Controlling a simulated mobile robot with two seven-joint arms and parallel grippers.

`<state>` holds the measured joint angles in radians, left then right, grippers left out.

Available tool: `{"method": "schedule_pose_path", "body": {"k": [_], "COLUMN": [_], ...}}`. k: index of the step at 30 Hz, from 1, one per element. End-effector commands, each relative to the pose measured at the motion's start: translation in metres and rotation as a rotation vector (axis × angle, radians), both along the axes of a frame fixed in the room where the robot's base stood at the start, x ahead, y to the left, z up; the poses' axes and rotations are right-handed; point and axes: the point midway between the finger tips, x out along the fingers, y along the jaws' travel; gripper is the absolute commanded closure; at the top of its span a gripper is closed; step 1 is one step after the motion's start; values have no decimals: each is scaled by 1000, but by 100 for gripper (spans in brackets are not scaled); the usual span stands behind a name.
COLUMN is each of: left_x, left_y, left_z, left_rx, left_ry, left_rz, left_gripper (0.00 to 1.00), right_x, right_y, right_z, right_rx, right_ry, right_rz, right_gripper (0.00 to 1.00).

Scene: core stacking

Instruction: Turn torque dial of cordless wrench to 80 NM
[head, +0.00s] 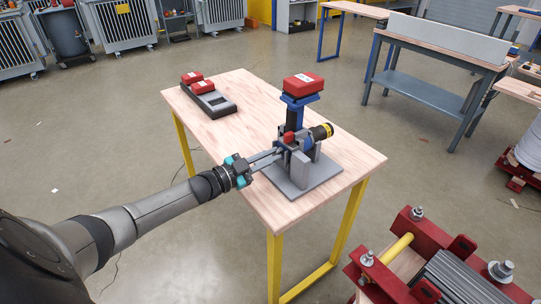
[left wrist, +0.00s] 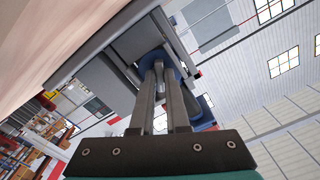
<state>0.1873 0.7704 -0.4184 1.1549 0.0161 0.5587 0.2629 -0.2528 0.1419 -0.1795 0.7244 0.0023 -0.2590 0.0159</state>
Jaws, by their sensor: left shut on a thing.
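The cordless wrench (head: 294,118) is held upside down in a grey stand (head: 301,168) on the wooden table, with a red battery (head: 303,84) on top. A yellow and black end (head: 322,131) points right, and a red part shows on the near side. My left gripper (head: 279,153) reaches in from the left, low at the wrench's near end. In the left wrist view its fingers (left wrist: 158,68) are close together at a blue rounded part (left wrist: 171,57) of the wrench, between grey stand plates. The dial's markings cannot be read. My right gripper is out of view.
A charger (head: 214,101) with red batteries stands at the back left of the wooden table (head: 245,196). The table's front right corner is clear. A red-framed machine (head: 440,265) stands at the lower right, and a blue workbench (head: 425,88) stands behind.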

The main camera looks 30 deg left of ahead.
Motion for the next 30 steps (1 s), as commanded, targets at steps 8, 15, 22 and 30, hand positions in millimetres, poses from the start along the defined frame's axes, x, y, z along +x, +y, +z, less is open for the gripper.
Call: {"method": "schedule_pose_path", "body": {"k": [8,15,22,30], "left_x": [0,0,0,0], "left_y": [0,0,0,0], "left_z": [-1,-1,0,0], "left_rx": [171,253,277,279], "left_ry": [-70,-104,-115,-115], "left_rz": [0,0,0,0], "left_gripper": [100,100,100,100], "right_x": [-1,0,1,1], "right_y": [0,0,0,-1], "right_z": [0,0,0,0], "right_rx": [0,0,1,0], "right_ry": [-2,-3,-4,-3], "right_rz": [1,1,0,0], "right_gripper": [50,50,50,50]}}
